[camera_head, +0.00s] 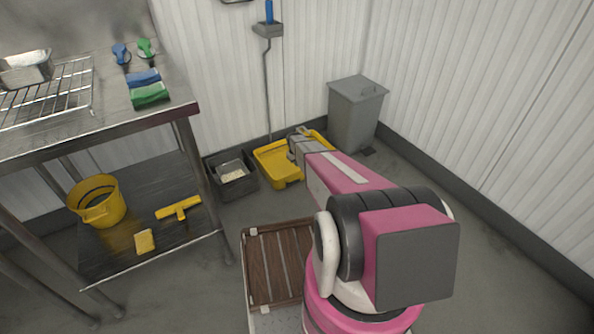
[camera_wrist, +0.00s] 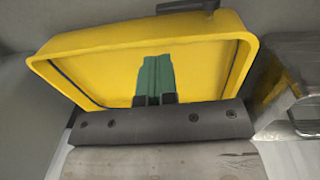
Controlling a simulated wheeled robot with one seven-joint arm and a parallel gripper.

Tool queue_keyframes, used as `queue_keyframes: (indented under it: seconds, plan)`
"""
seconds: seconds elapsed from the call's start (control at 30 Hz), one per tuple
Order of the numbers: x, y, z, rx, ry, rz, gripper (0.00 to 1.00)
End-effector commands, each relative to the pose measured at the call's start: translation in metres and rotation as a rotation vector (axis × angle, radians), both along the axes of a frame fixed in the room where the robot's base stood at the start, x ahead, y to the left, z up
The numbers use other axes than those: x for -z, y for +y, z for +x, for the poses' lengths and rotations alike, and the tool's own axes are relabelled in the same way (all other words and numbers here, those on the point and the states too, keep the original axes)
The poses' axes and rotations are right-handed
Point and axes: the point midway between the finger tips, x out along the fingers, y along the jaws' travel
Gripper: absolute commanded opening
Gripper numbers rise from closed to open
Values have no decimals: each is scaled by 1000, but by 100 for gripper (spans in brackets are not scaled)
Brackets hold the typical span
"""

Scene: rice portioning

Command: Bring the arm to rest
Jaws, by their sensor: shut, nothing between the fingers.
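My arm, pink and white, reaches from the lower right of the head view toward the yellow tray (camera_head: 275,168) on the floor by the back wall. The arm's far end overlaps the tray's right part in that view, and the gripper's fingertips cannot be made out there. In the wrist view my gripper (camera_wrist: 154,62) shows as two green fingers, shut together with nothing between them. Behind them is a yellow rimmed container (camera_wrist: 95,48), apparently the same tray. I cannot tell whether the fingers touch it.
A dark crate (camera_head: 222,192) stands left of the tray, a grey bin (camera_head: 353,125) behind it to the right. The steel table (camera_head: 95,125) at left holds a wire rack (camera_head: 55,95); its lower shelf has a yellow bucket (camera_head: 97,200). A brown slatted board (camera_head: 275,262) lies nearer. Floor at right is clear.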

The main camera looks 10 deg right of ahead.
Motion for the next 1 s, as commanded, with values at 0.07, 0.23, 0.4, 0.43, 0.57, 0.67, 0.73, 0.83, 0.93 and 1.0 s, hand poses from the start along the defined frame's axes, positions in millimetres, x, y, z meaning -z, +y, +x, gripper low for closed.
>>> queue_keyframes:
  seconds: [0.07, 0.23, 0.4, 0.43, 0.57, 0.67, 0.73, 0.83, 0.93, 1.0]
  plan:
    - [-11, 0, -1, 0, -1, 0, 0]
    - [-24, 1, -3, 1, -1, 0, 0]
    - [-66, 11, -43, 30, -2, 9, 0]
    - [-79, 14, -54, 38, -3, 11, 0]
    - [-140, 31, -115, 86, -4, 27, 0]
    - [-185, 42, -163, 126, -3, 40, 0]
    - [-214, 49, -197, 153, -2, 48, 0]
    - [-254, 60, -248, 192, -1, 62, 0]
    - [-292, 70, -299, 229, 0, 75, 0]
    - [-314, 75, -332, 252, 4, 83, 0]
